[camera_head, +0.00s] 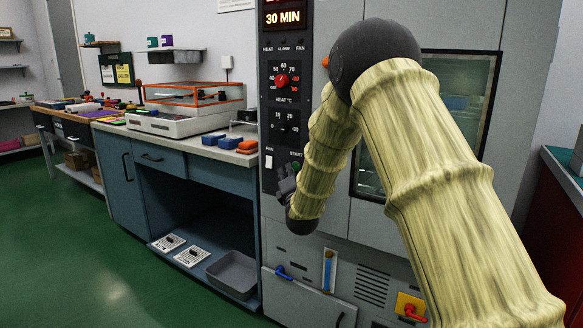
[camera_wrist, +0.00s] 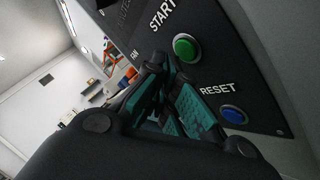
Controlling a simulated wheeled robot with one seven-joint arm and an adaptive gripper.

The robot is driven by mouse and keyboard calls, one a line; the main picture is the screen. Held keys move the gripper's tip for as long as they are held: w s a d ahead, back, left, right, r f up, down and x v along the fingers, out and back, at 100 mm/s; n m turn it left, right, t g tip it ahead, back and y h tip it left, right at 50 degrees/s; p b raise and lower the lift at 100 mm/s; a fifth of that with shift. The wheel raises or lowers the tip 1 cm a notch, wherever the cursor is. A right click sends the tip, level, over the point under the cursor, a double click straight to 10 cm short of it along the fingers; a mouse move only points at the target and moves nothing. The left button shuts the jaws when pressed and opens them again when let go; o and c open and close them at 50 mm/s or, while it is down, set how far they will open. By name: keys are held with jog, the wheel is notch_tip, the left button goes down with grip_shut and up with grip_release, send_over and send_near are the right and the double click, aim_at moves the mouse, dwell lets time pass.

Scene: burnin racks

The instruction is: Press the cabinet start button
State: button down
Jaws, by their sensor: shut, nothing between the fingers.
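The green start button (camera_wrist: 186,47) sits on the dark cabinet panel below the label START in the wrist view. In the head view the start button (camera_head: 296,165) shows small near the bottom of the panel, just above my gripper. My gripper (camera_wrist: 176,92) is shut and empty, with teal finger pads. In the head view my gripper (camera_head: 284,182) is at the lower part of the panel. In the wrist view its fingertips appear below the green button; whether they touch the panel, I cannot tell.
A blue reset button (camera_wrist: 233,114) lies close to the green one. The panel (camera_head: 285,95) carries a red heat knob (camera_head: 281,80) and a display (camera_head: 284,17) reading 30 MIN. The glass cabinet door (camera_head: 468,90) is partly behind my arm. A workbench (camera_head: 190,143) stands left.

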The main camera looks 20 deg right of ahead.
jog(key=shift+s+d+r+h, duration=0.1)
jog(key=shift+d+h, duration=0.2)
jog(key=shift+d, duration=0.5)
jog(key=shift+s+a+f+p, duration=0.15)
jog(key=shift+s+a+p, duration=0.05)
jog(key=shift+s+a, duration=0.8)
jog(key=shift+s+a+f+p, duration=0.15)
jog(key=shift+s+a, duration=0.5)
jog(key=shift+a, duration=0.5)
